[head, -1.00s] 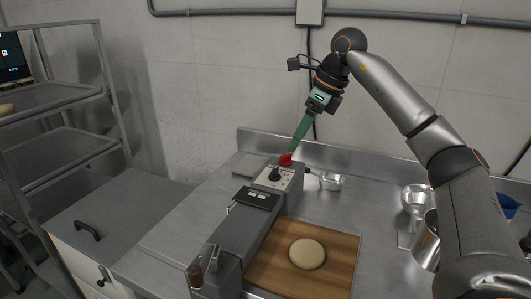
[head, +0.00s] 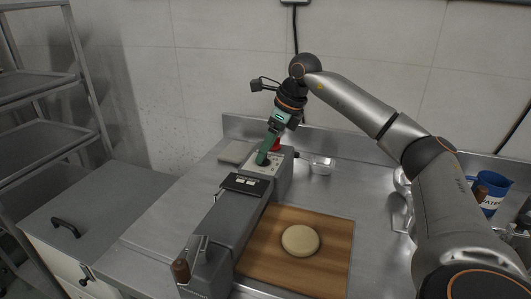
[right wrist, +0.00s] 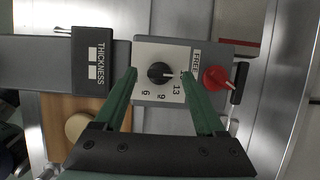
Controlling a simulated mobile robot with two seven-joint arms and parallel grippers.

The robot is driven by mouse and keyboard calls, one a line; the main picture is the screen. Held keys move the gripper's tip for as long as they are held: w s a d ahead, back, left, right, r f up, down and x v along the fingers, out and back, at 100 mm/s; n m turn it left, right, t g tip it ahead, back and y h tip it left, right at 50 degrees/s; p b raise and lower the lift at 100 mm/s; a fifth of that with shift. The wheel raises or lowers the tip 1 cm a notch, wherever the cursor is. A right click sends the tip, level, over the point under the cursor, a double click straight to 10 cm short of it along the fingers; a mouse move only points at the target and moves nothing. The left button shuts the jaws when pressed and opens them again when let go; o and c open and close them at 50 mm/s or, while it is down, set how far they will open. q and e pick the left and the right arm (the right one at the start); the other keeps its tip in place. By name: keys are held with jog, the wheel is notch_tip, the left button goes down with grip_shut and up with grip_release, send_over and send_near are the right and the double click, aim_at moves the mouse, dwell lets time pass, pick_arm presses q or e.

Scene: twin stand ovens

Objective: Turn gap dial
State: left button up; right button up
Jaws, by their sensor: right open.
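The gap dial is a black round knob (right wrist: 160,73) on a white plate with printed numbers, at the end of a grey machine (head: 225,225). In the right wrist view it lies between the two green fingers of my right gripper (right wrist: 160,75). The fingers stand apart on either side of it, and I see no contact. In the head view my right gripper (head: 264,157) points down over the dial and hides most of it. A red knob (right wrist: 217,79) sits beside the plate, outside the fingers. My left gripper is not in view.
A black label plate reading THICKNESS (right wrist: 94,60) is beside the dial plate. A dough round (head: 300,240) lies on a wooden board (head: 328,267) beside the machine. A small metal pan (head: 321,166) stands behind. A rack (head: 50,150) stands at the left.

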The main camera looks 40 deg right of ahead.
jog(key=shift+w+a+f, duration=0.1)
jog(key=shift+w+f, duration=0.1)
jog(key=shift+f, duration=0.25)
grip_shut()
dwell(0.4)
